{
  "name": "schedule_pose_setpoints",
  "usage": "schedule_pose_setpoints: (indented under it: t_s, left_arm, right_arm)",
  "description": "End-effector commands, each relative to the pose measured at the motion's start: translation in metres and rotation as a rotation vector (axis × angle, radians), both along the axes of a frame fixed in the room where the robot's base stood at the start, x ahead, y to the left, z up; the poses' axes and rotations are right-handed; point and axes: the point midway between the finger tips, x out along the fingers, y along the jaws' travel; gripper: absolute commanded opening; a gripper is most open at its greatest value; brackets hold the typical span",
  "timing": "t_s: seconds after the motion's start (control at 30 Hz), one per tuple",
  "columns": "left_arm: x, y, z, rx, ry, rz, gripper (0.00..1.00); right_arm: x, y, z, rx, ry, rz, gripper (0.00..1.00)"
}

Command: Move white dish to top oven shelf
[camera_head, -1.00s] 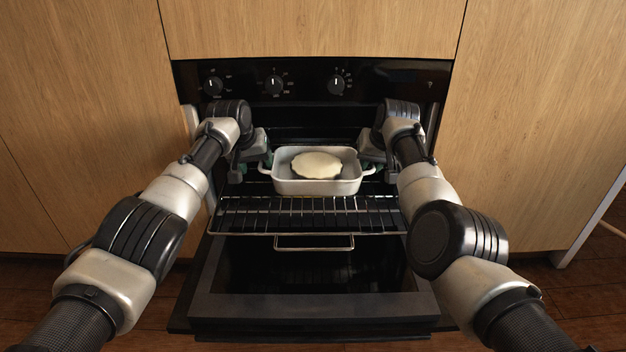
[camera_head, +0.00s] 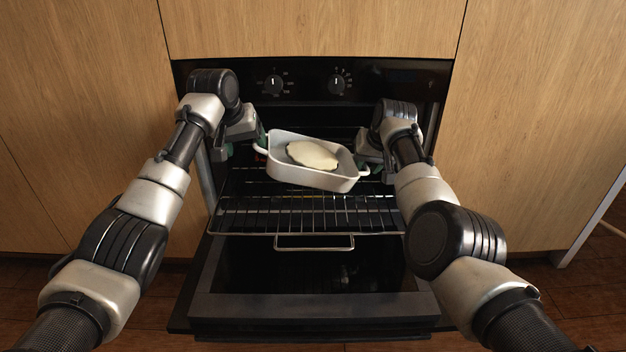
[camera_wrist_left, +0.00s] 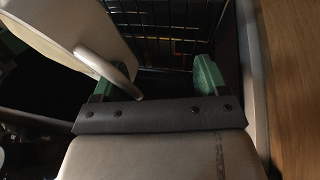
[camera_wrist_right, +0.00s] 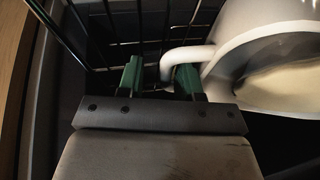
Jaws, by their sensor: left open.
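The white dish (camera_head: 305,178) hangs tilted above a wire shelf at the oven opening, its left end higher than its right. A pale round piece of food (camera_head: 312,155) lies in it. My left gripper (camera_head: 258,138) is at the dish's left end and open. In the left wrist view, the dish handle (camera_wrist_left: 122,82) passes the left finger, with its end between the spread fingers (camera_wrist_left: 163,82). My right gripper (camera_head: 364,158) is at the right end. In the right wrist view, the handle (camera_wrist_right: 176,58) loops round one finger; whether the fingers (camera_wrist_right: 160,80) pinch it is unclear.
The oven door (camera_head: 310,305) is folded down. A wire shelf (camera_head: 310,215) sticks out above it with a front wire handle (camera_head: 314,246). The oven's black control panel (camera_head: 390,85) is above, and wooden cabinet fronts (camera_head: 540,100) stand on both sides.

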Motion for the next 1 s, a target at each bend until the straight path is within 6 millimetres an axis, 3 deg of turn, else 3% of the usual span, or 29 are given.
schedule_pose_setpoints:
  t_s: [0.07,0.3,0.77,1.0]
  left_arm:
    - [0.0,-0.002,0.004,-0.007,-0.007,-0.004,0.76]
    - [0.0,-0.002,0.004,-0.007,-0.007,-0.004,0.76]
    - [0.0,-0.004,0.003,-0.007,-0.004,-0.006,0.76]
    - [0.0,-0.004,0.02,-0.007,-0.004,-0.006,0.76]
  right_arm:
    - [0.0,0.0,0.0,0.0,0.0,0.0,0.37]
    - [0.0,0.001,0.0,0.001,0.0,0.001,0.74]
    - [0.0,0.003,0.004,0.005,-0.003,0.004,0.75]
    - [0.0,0.003,0.021,0.005,-0.004,0.003,0.75]
